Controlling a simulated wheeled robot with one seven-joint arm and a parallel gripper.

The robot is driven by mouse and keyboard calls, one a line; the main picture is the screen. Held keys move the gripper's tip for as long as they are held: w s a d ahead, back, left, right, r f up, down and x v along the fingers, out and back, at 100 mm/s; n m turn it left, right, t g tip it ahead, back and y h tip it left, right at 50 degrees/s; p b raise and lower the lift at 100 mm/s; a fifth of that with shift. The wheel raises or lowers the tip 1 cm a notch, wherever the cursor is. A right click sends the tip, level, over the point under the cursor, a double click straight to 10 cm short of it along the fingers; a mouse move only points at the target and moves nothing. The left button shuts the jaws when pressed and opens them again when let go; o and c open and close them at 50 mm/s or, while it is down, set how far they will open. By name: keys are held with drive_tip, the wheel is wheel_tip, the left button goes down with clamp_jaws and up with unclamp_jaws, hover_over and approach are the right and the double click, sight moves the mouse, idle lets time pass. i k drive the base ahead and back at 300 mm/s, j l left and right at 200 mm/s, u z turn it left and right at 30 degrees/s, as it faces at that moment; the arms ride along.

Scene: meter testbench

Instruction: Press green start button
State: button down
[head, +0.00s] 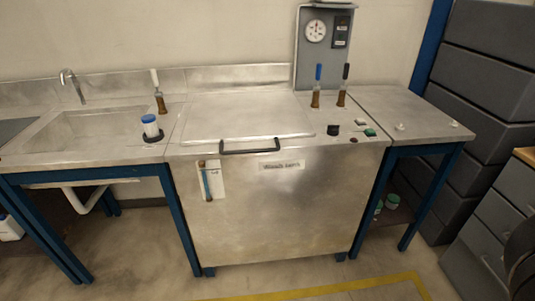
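The green start button (370,132) is a small green piece on the top front right corner of the steel bench unit (270,205). A black knob (333,130) is to its left. A small pale switch (361,121) is just behind it, and a small dark button (354,140) is in front and to the left. Whether the green button is pressed is too small to tell. My gripper is not in view, and nothing touches the button.
The unit has a closed lid with a dark handle (250,148). A sink (90,128) is left; a side table (410,112) and grey drawers (485,95) are right. The floor in front is clear.

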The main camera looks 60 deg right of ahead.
sight(369, 132)
drive_tip(key=z, duration=1.85)
